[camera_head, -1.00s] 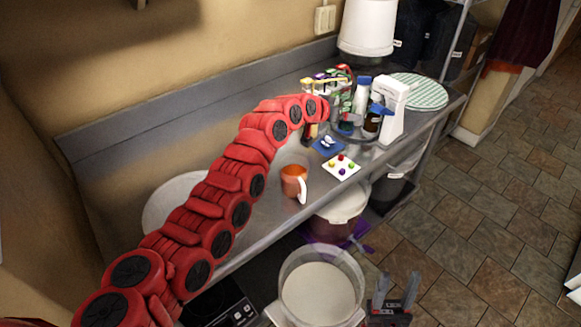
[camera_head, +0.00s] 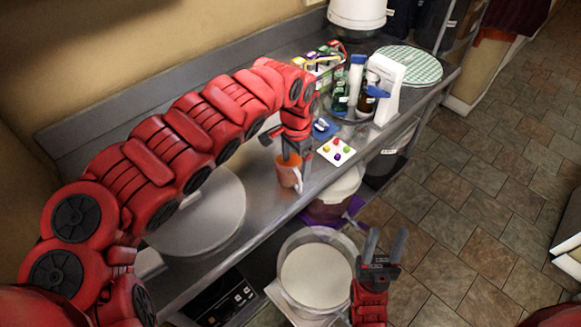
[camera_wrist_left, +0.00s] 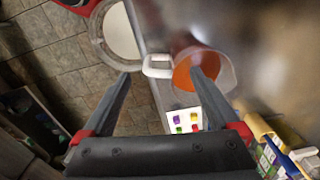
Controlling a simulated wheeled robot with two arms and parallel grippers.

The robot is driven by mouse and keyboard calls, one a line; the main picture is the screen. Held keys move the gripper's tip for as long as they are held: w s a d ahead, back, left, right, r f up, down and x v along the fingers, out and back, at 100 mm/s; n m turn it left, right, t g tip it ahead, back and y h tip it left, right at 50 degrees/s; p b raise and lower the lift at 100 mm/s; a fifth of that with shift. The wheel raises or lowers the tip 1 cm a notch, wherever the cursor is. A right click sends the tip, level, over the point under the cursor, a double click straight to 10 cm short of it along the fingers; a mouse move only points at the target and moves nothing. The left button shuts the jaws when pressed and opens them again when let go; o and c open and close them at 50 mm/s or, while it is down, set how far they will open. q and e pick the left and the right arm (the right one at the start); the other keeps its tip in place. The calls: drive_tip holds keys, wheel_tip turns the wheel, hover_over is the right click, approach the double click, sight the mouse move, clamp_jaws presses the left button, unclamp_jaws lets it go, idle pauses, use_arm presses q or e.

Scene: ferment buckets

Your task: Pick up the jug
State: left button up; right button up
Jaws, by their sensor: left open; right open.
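The jug (camera_head: 288,176) stands on the metal counter with orange contents and a light handle. It also shows in the left wrist view (camera_wrist_left: 222,68), where its white handle (camera_wrist_left: 157,66) points to the left. My left gripper (camera_head: 293,155) is open, pointing down at the jug. In the left wrist view, one finger of the left gripper (camera_wrist_left: 160,78) overlaps the orange opening and the other is beyond the handle, so the handle shows between them. I cannot tell whether the finger is inside the jug or above it. My right gripper (camera_head: 386,240) is open and empty, right of the clear bucket.
A clear bucket with pale contents (camera_head: 316,278) stands low in front of the counter. A white card with coloured pieces (camera_head: 336,151) lies behind the jug. Bottles, a white spray dispenser (camera_head: 386,88) and a green-checked round mat (camera_head: 410,66) are farther along. A round lid (camera_head: 205,215) lies left.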

use_arm(q)
hover_over(296, 188)
wheel_tip(296, 188, down, 5)
drive_tip(key=shift+a+r+p, duration=0.1)
drive_tip(key=shift+a+p, duration=0.05)
drive_tip(key=shift+p, duration=0.25)
drive_tip(key=f, duration=0.1)
drive_tip(key=f+p, duration=0.1)
drive_tip(key=f, duration=0.1)
drive_tip(key=f+p, duration=0.1)
drive_tip(key=shift+d+f, duration=0.25)
drive_tip(key=shift+a+f, duration=0.1)
drive_tip(key=shift+f, duration=0.25)
clamp_jaws()
